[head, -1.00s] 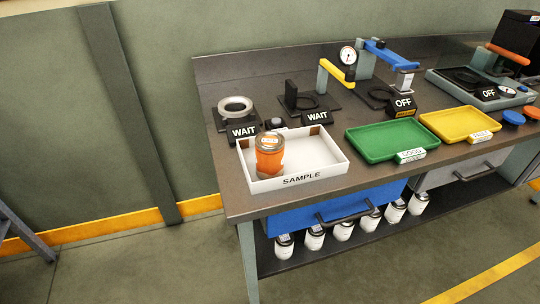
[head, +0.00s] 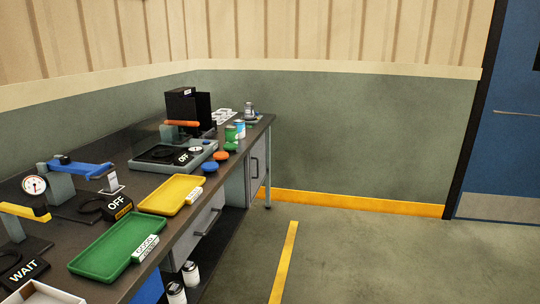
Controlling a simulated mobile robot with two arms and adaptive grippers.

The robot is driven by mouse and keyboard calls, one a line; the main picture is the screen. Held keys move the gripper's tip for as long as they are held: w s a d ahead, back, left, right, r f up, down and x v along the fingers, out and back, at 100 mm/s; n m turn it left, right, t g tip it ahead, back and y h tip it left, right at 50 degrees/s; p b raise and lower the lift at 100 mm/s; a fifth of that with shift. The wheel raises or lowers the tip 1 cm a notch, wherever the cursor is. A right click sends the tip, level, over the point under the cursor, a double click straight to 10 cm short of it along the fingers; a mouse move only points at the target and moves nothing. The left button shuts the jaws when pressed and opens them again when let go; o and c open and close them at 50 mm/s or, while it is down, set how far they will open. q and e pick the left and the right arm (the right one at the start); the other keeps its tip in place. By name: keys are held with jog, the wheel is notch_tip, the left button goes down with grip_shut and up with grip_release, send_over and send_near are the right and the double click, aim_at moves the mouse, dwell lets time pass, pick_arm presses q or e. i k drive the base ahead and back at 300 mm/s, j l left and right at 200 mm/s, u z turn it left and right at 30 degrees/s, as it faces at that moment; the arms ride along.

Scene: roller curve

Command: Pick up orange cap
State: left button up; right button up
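The orange cap (head: 221,155) lies flat on the workbench in the head view, close to the bench's front edge. It sits in a short row between a blue cap (head: 209,167) nearer to me and another cap (head: 230,146) farther off, which looks dark green or blue. Neither of my grippers is in view.
The workbench (head: 150,215) runs along the left with a yellow tray (head: 172,194), a green tray (head: 108,250) and a press station with an OFF sign (head: 184,158). Cans (head: 240,128) stand beyond the caps. The floor (head: 345,250) to the right is clear.

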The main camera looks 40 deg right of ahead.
aim_at(219, 155)
jog(key=z, duration=1.05)
jog(key=u, duration=1.6)
jog(key=i+l, duration=0.1)
jog(key=l, duration=0.4)
jog(key=i+l+u, duration=0.1)
jog(key=l, duration=0.35)
jog(key=i+l, duration=0.15)
jog(key=l, duration=0.35)
jog(key=i+l+u, duration=0.1)
jog(key=l, duration=0.4)
